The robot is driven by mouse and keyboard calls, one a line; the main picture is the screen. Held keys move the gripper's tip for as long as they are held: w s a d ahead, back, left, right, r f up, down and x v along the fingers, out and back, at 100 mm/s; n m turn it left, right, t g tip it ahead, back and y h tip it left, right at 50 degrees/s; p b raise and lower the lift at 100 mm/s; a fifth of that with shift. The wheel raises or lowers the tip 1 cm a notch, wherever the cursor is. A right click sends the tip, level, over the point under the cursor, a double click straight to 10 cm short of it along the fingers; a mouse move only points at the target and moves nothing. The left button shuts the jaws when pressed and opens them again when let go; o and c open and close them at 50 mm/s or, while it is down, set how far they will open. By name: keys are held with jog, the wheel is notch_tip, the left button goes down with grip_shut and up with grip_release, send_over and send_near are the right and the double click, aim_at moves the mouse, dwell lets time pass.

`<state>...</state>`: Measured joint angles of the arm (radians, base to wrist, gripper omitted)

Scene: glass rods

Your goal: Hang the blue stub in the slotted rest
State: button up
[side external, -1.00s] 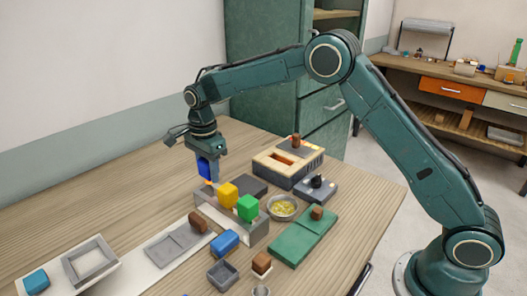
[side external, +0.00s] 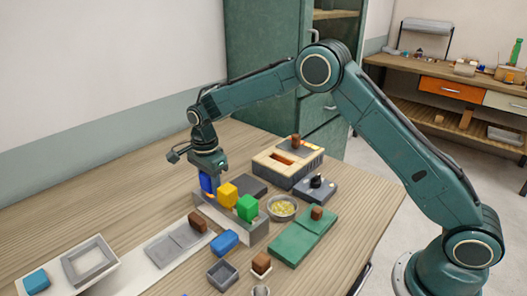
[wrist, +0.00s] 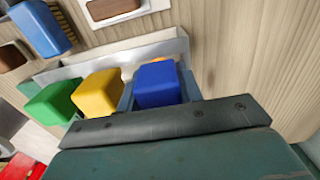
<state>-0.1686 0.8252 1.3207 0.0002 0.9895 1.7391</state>
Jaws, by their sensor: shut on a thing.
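The blue stub (side external: 206,184) is held in my gripper (side external: 209,180), which is shut on it and points down. It is at the left end of the grey slotted rest (side external: 250,238), beside the yellow stub (side external: 228,194). I cannot tell whether it is seated in a slot, since its lower part is hidden. The green stub (side external: 247,207) hangs in the rest right of the yellow one. In the wrist view the held blue stub (wrist: 157,86) is in line with the yellow stub (wrist: 97,95) and the green stub (wrist: 55,103), along the rest (wrist: 105,61).
Another blue block (side external: 224,242) lies in front of the rest. A dark flat block (side external: 250,186) is behind it. A dish with yellow contents (side external: 283,208) and a green board (side external: 302,238) stand to the right.

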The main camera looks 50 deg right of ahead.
jog(key=shift+s+f, duration=0.1)
jog(key=shift+f, duration=0.45)
jog(key=o, duration=1.1)
jog(key=shift+r, duration=0.15)
jog(key=shift+r, duration=0.45)
notch_tip(320, 180, up, 14)
jog(key=shift+f, duration=0.15)
jog(key=shift+s, duration=0.1)
